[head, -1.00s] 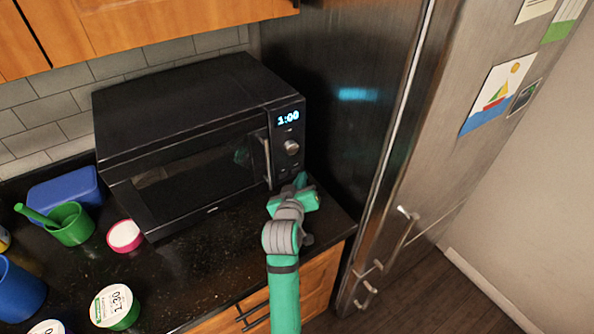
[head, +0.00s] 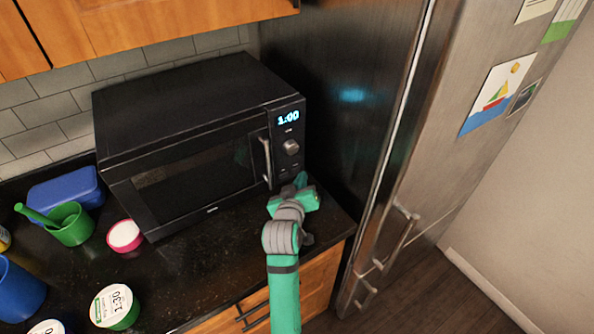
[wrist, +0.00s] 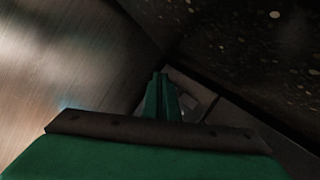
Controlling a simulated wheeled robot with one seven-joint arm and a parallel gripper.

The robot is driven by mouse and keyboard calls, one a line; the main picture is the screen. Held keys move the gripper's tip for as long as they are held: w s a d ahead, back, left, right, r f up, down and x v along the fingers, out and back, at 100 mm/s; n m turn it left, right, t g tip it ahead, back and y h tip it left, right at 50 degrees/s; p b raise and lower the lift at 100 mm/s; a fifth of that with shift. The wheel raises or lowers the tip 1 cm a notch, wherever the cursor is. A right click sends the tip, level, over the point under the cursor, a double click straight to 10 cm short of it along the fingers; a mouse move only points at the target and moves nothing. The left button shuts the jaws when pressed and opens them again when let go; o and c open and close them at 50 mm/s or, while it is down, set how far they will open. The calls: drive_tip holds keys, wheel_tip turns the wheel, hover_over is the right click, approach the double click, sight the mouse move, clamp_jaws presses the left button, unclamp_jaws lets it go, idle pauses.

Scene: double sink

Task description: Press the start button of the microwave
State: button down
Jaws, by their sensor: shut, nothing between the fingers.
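The black microwave (head: 185,120) stands on the dark counter with its door shut. Its lit display (head: 288,117) reads 1:00, above a round knob (head: 291,147) on the right-hand control panel. The lower part of the panel, where small buttons show faintly, is partly behind my gripper. My gripper (head: 300,178) is at the lower right corner of the microwave front, close to the panel. In the wrist view my gripper's fingers (wrist: 161,97) are together and empty, pointing at a dark grey surface with small pale marks. Whether they touch it I cannot tell.
The steel fridge (head: 335,130) stands close on the right of the microwave. A green cup (head: 72,226), a blue container (head: 62,190), a pink-rimmed tub (head: 125,236) and other tubs sit on the counter at left. The counter front (head: 200,275) is clear.

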drive_tip(key=shift+w+a, duration=0.1)
drive_tip(key=shift+w, duration=0.05)
idle(0.4)
drive_tip(key=shift+w+a, duration=0.15)
drive_tip(key=shift+w, duration=0.1)
